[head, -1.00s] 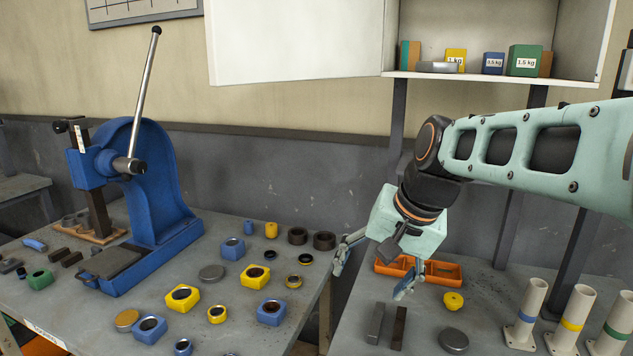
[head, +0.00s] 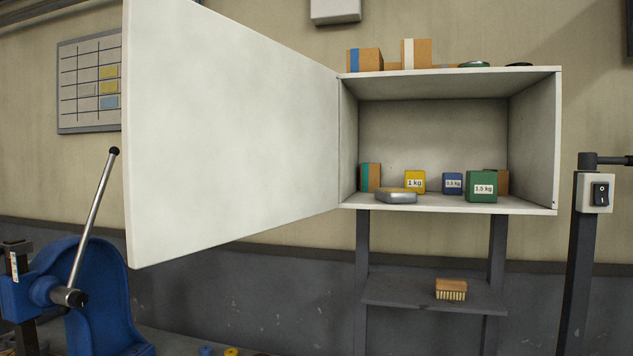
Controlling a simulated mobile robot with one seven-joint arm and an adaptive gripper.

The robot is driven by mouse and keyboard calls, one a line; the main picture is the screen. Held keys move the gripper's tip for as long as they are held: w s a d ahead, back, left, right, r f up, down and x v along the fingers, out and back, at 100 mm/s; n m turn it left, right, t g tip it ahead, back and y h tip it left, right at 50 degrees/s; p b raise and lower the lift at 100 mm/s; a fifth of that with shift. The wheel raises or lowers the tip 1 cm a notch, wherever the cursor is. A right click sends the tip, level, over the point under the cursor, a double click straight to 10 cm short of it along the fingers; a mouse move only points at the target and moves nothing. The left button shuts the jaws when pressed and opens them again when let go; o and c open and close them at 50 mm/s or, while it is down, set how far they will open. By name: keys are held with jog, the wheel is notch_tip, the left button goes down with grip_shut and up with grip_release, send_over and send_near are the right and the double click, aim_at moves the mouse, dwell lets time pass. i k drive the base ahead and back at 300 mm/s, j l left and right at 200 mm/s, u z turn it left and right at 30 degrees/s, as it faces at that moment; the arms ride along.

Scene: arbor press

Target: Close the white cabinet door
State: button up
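The white cabinet door (head: 225,135) stands wide open in the head view, swung out to the left from its hinge at the cabinet's left edge. The white cabinet (head: 450,85) is open at the front. Inside it are a yellow 1 kg block (head: 415,182), a blue 0.5 kg block (head: 452,184), a green 1.5 kg block (head: 482,187), cardboard boxes and a grey tin (head: 396,196) near the front edge. My gripper is not in view.
A blue arbor press (head: 95,300) with a raised lever (head: 95,215) stands below the door's free edge. Boxes (head: 416,54) sit on the cabinet top. A brush (head: 451,289) lies on the lower shelf. A switch post (head: 585,250) stands at right.

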aim_at(229, 132)
jog(key=k+j+z, duration=0.1)
jog(key=k+j, duration=0.2)
jog(key=k+j+z, duration=0.3)
jog(key=k+j, duration=0.2)
jog(key=j+z, duration=0.1)
jog(key=j, duration=0.35)
jog(key=k+j+z, duration=0.15)
jog(key=j, duration=0.25)
jog(key=j+z, duration=0.1)
jog(key=j, duration=0.3)
jog(key=i+j, duration=0.1)
jog(key=j, duration=0.3)
jog(key=z, duration=0.05)
